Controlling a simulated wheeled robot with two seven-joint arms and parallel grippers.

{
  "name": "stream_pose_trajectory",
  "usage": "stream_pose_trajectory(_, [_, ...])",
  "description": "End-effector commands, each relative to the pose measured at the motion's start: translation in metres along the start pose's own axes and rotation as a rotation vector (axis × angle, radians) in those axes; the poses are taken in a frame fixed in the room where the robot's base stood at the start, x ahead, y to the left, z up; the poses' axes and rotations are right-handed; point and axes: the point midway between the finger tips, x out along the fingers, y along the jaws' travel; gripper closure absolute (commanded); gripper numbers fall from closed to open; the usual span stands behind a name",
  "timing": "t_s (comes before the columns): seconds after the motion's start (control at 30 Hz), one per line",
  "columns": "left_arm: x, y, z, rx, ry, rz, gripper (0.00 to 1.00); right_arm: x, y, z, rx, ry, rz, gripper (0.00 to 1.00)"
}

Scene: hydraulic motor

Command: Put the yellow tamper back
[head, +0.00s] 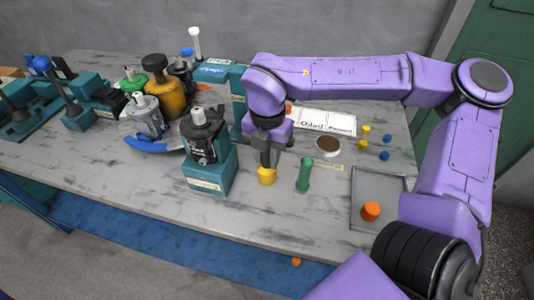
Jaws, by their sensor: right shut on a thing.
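The yellow tamper (267,176) is a short yellow piece under my right gripper (267,164), near the front middle of the table. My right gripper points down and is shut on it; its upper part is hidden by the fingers. Whether the tamper touches the table is unclear. My left gripper is out of view.
A green upright piece (304,175) stands just right of the yellow tamper. A teal stand with a black and grey motor part (203,140) is close on the left. A grey tray (363,183) with an orange piece (371,211) lies at right. A round brown-topped dish (328,146) sits behind.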

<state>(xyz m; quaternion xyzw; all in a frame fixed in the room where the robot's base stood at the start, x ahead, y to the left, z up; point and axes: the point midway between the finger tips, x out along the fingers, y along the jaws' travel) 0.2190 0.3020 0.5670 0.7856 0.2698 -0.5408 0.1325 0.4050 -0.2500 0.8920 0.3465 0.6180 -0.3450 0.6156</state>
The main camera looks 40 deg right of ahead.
Motion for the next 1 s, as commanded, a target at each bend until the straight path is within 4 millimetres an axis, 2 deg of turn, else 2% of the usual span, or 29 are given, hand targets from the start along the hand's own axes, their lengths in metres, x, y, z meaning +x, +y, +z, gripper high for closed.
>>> stream_pose_trajectory(0.1, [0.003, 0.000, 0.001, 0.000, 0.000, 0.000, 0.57, 0.003, 0.000, 0.000, 0.000, -0.001, 0.001, 1.00])
stream_pose_trajectory(0.13, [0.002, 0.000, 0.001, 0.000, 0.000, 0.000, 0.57, 0.003, 0.000, 0.000, 0.000, 0.000, 0.000, 0.65])
stream_pose_trajectory(0.2, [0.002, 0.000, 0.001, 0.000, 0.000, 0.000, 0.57, 0.003, 0.000, 0.000, 0.000, 0.000, 0.000, 0.46])
stream_pose_trajectory(0.47, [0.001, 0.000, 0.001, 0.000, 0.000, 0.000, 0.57, 0.002, 0.000, 0.000, 0.000, 0.000, 0.000, 0.46])
stream_pose_trajectory(0.57, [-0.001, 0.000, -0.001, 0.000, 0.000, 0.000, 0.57, -0.005, 0.000, 0.000, 0.001, -0.001, 0.001, 0.46])
stream_pose_trajectory(0.67, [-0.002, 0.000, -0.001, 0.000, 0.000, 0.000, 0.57, -0.025, 0.001, 0.000, 0.001, -0.004, 0.003, 0.46])
stream_pose_trajectory(0.9, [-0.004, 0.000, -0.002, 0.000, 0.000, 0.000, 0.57, -0.087, 0.001, 0.000, 0.001, -0.004, 0.003, 0.46])
stream_pose_trajectory(1.0, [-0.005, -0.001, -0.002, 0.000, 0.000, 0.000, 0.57, -0.106, 0.001, 0.000, 0.001, -0.003, 0.002, 0.46])
